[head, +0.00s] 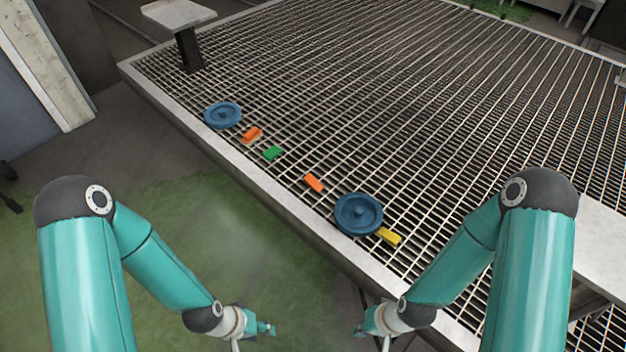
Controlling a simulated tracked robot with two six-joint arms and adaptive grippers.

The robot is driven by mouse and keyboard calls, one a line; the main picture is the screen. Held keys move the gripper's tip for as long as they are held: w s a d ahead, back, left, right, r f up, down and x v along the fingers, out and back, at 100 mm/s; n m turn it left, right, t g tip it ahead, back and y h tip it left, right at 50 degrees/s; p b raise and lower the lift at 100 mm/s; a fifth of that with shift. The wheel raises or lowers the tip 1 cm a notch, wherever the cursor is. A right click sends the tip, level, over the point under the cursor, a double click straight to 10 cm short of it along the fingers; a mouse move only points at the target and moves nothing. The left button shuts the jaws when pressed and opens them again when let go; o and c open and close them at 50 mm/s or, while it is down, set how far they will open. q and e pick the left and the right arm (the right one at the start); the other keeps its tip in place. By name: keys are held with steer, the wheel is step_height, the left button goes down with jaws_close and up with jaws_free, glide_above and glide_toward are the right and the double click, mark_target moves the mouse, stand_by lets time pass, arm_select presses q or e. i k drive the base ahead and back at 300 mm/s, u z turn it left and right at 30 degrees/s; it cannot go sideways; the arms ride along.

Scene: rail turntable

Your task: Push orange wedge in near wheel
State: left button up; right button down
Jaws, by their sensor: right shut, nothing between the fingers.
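The near blue wheel (358,214) lies flat on the metal grating close to its front edge. An orange wedge (313,183) lies on the grating to the upper left of this wheel, apart from it. A yellow wedge (389,236) lies at the wheel's lower right side, close to or touching it. A second orange wedge (252,134) lies beside the far blue wheel (222,115). My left gripper (268,328) is over the green ground, away from the grating; its finger opening is too small to tell. My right gripper (362,329) is shut and empty, below the near wheel in the picture.
A green wedge (272,153) lies between the two orange wedges. The grating platform (430,110) has a pale metal rim along its front edge. A grey plate on a post (179,14) stands at the far left corner. The grating behind the wheels is clear.

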mark_target(309, 179)
steer(key=z, duration=0.05)
steer(key=k, duration=0.6)
steer(key=u, duration=0.55)
steer(key=i, duration=0.95)
steer(key=u, duration=0.7)
steer(key=i, duration=1.2)
steer(key=z, duration=0.8)
steer(key=i, duration=0.35)
steer(key=z, duration=0.1)
steer(key=k, duration=0.75)
steer(key=z, duration=0.2)
steer(key=i, duration=0.7)
steer(key=u, duration=0.05)
